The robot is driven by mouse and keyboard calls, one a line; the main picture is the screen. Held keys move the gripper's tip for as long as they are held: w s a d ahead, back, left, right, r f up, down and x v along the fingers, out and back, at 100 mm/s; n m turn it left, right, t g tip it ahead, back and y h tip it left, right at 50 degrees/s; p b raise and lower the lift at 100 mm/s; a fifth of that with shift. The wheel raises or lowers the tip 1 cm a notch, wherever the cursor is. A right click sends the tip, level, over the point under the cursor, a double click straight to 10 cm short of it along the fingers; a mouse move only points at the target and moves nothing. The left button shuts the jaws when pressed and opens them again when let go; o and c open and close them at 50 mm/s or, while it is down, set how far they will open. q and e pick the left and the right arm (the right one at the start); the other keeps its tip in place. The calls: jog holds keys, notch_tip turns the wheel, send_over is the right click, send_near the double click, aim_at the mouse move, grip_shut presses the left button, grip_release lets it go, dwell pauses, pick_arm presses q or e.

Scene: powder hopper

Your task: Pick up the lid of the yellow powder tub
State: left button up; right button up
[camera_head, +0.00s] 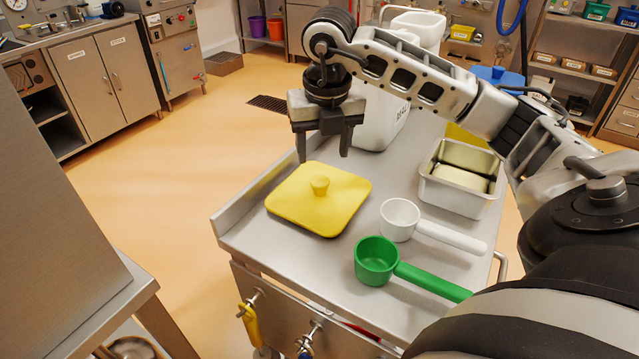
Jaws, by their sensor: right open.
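The yellow lid (335,207) is a square plate with rounded corners and a round knob (319,186) on top. It lies flat on the steel table (262,246), near its left edge. My right gripper (323,158) is open and empty, fingers pointing down, above and behind the lid's knob. The fingers appear apart from the lid. A bit of yellow (467,137) shows behind my right arm at the back right; I cannot tell whether it is the tub. My left gripper is not in view.
A white scoop (399,219) and a green scoop (376,261) lie right of the lid. A steel pan (457,199) with pale contents stands behind them. A white container (378,122) stands behind my right gripper. The table's left edge has a raised rim.

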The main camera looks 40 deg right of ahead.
aim_at(320, 180)
jog(key=shift+w+d+f+p, duration=0.1)
jog(key=shift+w+f+p, duration=0.15)
jog(key=shift+f, duration=1.55)
jog(key=shift+w+f+p, duration=0.15)
jog(key=shift+w+f, duration=0.1)
jog(key=shift+f, duration=1.5)
grip_shut()
